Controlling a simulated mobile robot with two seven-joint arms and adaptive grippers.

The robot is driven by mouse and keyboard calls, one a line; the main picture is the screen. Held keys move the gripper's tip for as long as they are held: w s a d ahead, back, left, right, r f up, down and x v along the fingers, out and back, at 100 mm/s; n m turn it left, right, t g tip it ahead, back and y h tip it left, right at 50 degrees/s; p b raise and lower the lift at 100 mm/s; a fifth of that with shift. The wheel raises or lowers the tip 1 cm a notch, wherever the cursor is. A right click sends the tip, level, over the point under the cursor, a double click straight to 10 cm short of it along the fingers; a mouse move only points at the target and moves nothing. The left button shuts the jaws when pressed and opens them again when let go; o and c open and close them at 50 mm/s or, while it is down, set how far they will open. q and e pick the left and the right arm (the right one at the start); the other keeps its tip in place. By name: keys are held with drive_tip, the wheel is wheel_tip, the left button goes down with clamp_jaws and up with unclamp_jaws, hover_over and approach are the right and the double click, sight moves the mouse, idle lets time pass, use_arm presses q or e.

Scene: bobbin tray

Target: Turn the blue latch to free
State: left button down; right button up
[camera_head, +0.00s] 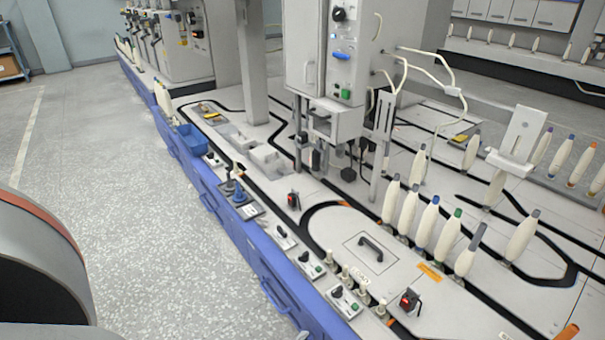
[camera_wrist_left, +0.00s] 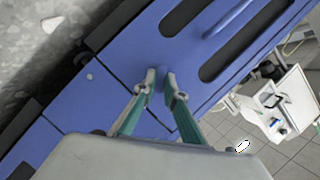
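A small blue latch-like piece (camera_head: 343,56) sits on the front of the grey cabinet (camera_head: 318,45) in the head view, above a green button. I cannot tell for sure that it is the task's latch, nor which way it is turned. My left gripper (camera_wrist_left: 160,76) shows only in the left wrist view. Its fingertips are a little apart, with nothing between them, and blue panelling lies behind them. My right gripper is in neither view.
The bench (camera_head: 315,232) carries several upright bobbins (camera_head: 408,211), dark tracks, switch boxes (camera_head: 343,302) and a blue bin (camera_head: 190,140). Blue panelling (camera_head: 235,235) with handles runs along its front. The speckled floor (camera_head: 110,170) left of the bench is open.

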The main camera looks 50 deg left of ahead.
use_arm(q)
drive_tip(key=shift+r, duration=0.1)
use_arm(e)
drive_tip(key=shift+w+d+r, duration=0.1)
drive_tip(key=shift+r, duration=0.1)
use_arm(q)
drive_tip(key=shift+a+n+g+h+p, duration=0.2)
drive_tip(key=shift+n+g+h+p, duration=0.2)
drive_tip(key=shift+n+h, duration=1.15)
drive_tip(key=shift+a+n+g+h+p, duration=0.15)
drive_tip(key=shift+n+g+h+p, duration=0.5)
drive_tip(key=shift+n, duration=1.5)
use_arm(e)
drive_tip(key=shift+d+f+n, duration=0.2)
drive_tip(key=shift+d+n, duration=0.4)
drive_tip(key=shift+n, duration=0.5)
use_arm(q)
drive_tip(key=shift+t+h, duration=0.3)
drive_tip(key=shift+t, duration=0.05)
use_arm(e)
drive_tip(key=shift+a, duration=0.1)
use_arm(q)
drive_tip(key=c, duration=2.1)
unclamp_jaws()
